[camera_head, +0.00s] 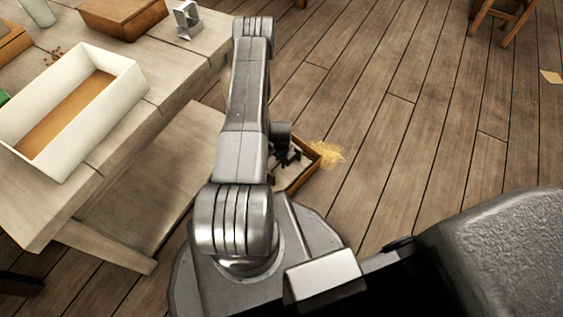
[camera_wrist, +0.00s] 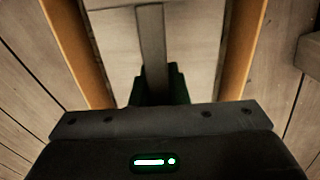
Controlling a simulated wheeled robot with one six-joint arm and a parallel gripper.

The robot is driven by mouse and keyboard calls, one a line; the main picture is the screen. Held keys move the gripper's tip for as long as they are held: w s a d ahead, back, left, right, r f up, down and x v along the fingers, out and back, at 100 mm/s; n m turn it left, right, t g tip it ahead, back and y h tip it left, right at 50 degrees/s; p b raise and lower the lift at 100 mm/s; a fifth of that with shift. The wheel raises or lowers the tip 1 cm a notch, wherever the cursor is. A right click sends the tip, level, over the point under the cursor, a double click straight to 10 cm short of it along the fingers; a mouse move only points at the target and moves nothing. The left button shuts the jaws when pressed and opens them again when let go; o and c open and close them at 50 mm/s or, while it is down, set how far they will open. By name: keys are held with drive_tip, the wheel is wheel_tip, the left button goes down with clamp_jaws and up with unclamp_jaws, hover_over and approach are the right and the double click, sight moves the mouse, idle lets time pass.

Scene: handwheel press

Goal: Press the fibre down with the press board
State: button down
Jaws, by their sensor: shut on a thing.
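A brown wooden box (camera_head: 306,174) stands on the floor beside the table, mostly hidden by my arm. Its two side walls also show in the wrist view (camera_wrist: 80,50). Inside it lies the pale press board (camera_wrist: 110,38), with a narrow upright grip (camera_wrist: 152,45) on it. My gripper (camera_wrist: 158,90) is shut on this grip, and the board sits between the walls with narrow gaps. In the head view my gripper (camera_head: 287,156) is small and dark over the box. Straw-coloured fibre (camera_head: 328,153) shows at the box's far right edge. Any fibre under the board is hidden.
A wooden table (camera_head: 150,105) at left bears a white open box (camera_head: 108,95), a brown tray (camera_head: 122,14) and a small metal bracket (camera_head: 186,20). A low shelf (camera_head: 140,205) lies beneath it. The plank floor (camera_head: 430,120) at right is largely clear.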

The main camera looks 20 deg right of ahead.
sight(281, 169)
drive_tip(key=shift+f+b, duration=1.9)
drive_tip(key=shift+f, duration=0.05)
idle(0.7)
drive_tip(key=shift+r, duration=0.1)
idle(0.8)
drive_tip(key=shift+r+p, duration=3)
drive_tip(key=shift+r, duration=2.65)
